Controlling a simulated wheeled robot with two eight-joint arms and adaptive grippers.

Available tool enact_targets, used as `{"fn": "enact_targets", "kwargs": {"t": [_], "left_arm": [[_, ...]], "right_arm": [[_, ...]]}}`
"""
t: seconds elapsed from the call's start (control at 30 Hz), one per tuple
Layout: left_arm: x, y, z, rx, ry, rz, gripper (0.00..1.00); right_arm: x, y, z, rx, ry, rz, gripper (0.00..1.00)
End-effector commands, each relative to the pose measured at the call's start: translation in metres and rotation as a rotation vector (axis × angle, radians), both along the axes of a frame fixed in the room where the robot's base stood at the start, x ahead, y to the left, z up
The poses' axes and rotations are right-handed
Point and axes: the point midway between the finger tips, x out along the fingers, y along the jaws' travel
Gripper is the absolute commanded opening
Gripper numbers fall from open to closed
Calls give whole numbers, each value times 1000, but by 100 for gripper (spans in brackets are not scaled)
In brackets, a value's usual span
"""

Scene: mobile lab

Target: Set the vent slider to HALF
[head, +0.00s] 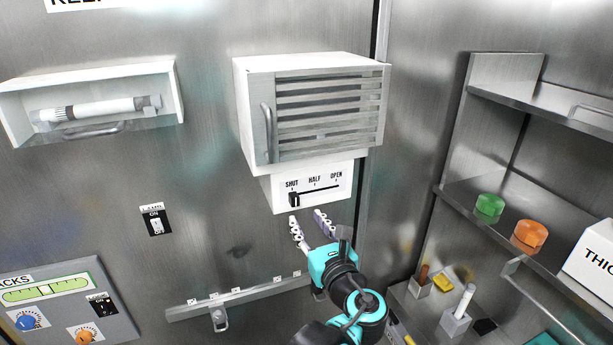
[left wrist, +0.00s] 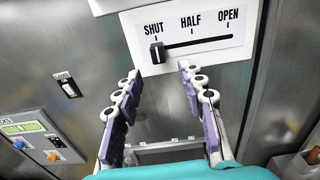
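The vent slider is a black knob (head: 294,199) on a white panel (head: 335,196) under the louvred vent box (head: 255,115). The panel is marked SHUT, HALF and OPEN from left to right, and the knob sits at SHUT. In the left wrist view the knob (left wrist: 157,52) is just beyond and between my left gripper's fingertips. My left gripper (head: 308,222) is open and empty, just below the panel, with its two fingers apart. It does not appear to touch the knob. My right gripper is not in view.
A LAMP switch (head: 156,221) is on the wall at left, and a rail (head: 240,297) runs below. A control box (head: 65,300) is at lower left. Shelves (head: 475,205) with green (head: 490,204) and orange (head: 529,235) round items stand at right. The wall around the panel is clear.

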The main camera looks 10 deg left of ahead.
Motion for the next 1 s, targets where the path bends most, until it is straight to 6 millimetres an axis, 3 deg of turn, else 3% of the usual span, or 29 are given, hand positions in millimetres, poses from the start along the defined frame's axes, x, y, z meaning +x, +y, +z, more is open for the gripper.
{"fn": "enact_targets", "kwargs": {"t": [0.13,0.5,0.9,1.0], "left_arm": [[10,2,6,38,1,-2,40],[57,35,5,33,2,-2,40],[66,40,5,32,1,-4,40],[66,41,5,32,1,-4,16]], "right_arm": [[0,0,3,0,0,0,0],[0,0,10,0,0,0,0],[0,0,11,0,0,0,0],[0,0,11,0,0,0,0]]}}
